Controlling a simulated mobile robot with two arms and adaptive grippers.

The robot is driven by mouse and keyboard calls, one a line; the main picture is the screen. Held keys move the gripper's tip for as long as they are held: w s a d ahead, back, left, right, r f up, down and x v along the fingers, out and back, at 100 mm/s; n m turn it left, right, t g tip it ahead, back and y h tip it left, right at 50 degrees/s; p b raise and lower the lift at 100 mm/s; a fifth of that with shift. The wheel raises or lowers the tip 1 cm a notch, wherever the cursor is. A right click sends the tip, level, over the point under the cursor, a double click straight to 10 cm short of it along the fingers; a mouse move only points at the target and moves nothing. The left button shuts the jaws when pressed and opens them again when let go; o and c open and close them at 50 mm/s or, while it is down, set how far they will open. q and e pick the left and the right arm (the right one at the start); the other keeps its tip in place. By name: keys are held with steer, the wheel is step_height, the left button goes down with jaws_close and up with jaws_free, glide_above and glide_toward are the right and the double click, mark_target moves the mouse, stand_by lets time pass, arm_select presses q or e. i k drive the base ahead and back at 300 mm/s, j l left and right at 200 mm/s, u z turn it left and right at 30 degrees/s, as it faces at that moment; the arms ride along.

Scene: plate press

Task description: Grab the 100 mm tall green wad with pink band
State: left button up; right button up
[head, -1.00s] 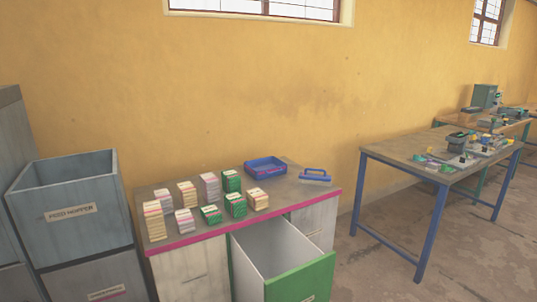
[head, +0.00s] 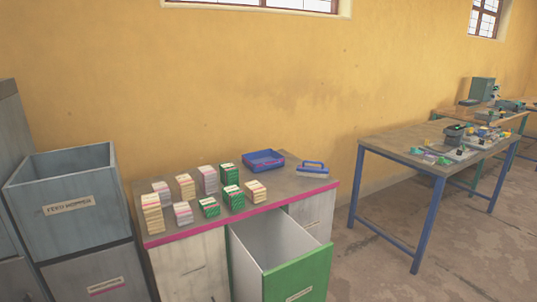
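Several wads of stacked sheets stand on the cabinet top (head: 290,190). Three are green with pale tops: one at the back (head: 230,175), one in the middle (head: 233,198) and a shorter-looking one at the front (head: 209,208). The other wads are cream (head: 152,214), (head: 185,187), (head: 255,191) or greyish pink (head: 208,180), (head: 183,213), (head: 161,191). Neither of my grippers is in view.
A blue tray (head: 263,161) and a blue-handled tool (head: 313,168) lie behind and right of the wads. A green-fronted drawer (head: 299,276) stands open below.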

mark_target(229, 172)
steer(key=i+j, duration=0.95)
steer(key=i, duration=0.25)
